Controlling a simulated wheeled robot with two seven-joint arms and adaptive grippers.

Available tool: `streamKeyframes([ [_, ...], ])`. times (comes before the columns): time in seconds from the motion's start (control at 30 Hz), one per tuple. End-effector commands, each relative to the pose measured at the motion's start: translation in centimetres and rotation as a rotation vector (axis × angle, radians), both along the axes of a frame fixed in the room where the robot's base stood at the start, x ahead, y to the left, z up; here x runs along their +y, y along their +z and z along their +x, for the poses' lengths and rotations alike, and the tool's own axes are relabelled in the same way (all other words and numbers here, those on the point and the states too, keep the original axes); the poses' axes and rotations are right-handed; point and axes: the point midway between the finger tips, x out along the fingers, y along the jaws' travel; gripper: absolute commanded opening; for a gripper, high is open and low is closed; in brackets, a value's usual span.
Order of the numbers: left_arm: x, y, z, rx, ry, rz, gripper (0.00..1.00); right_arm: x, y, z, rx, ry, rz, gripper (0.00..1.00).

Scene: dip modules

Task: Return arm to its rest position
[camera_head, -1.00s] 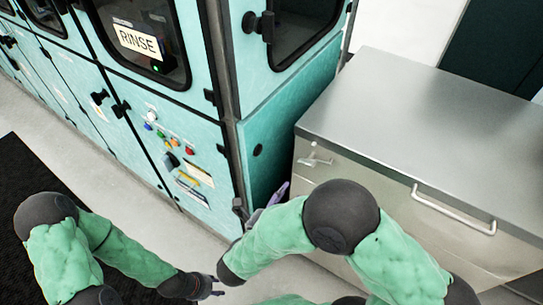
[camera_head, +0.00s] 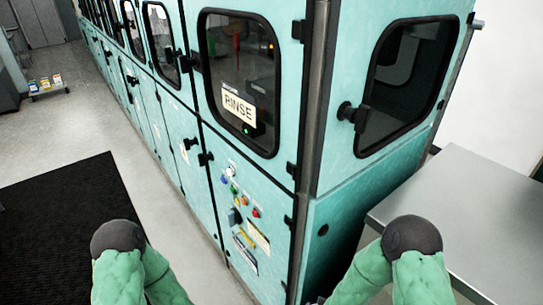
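My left arm (camera_head: 120,262) comes in at the bottom left, green with a dark round elbow. My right arm (camera_head: 405,265) comes in at the bottom right, with its dark elbow in front of the metal cabinet's near left corner. Both forearms run down out of the picture. Neither gripper shows, so what they hold cannot be seen.
A teal machine (camera_head: 262,205) with a RINSE sign (camera_head: 238,106), windows and coloured buttons fills the middle. A black mat (camera_head: 65,215) lies on the floor at left. A low rack with small boxes (camera_head: 47,84) is far left.

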Motion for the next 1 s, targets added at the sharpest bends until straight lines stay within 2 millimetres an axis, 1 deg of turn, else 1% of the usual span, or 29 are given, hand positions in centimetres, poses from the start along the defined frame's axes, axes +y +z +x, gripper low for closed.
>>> streamKeyframes([
  [0.03,0.0,0.0,0.0,0.0,0.0,0.0,0.4,0.1,-1.8,-1.6,0.078,0.064,0.022,0.46],
  [0.1,0.0,0.0,0.0,0.0,0.0,0.0,0.4,0.7,-3.6,-3.6,0.166,0.165,0.056,0.46],
  [0.2,0.0,0.0,0.0,0.0,0.0,0.0,0.4,1.4,-5.3,-6.2,0.261,0.286,0.1,0.46],
  [0.4,0.0,0.0,0.0,0.0,0.0,0.0,0.4,2.3,-7.2,-10.7,0.389,0.468,0.177,0.46],
  [0.63,0.0,0.0,0.0,0.0,0.0,0.0,0.4,3.1,-8.3,-15.4,0.496,0.645,0.264,0.46],
  [0.7,0.0,1.3,0.0,0.001,0.0,0.0,0.4,3.4,-6.5,-14.7,0.478,0.658,0.247,0.46],
  [0.9,0.0,3.4,0.0,0.0,0.0,0.0,0.4,4.1,-3.7,-13.8,0.456,0.692,0.224,0.46],
  [1.0,0.0,4.1,0.0,0.0,0.0,0.0,0.4,4.4,-2.8,-13.5,0.448,0.706,0.216,0.46],
])
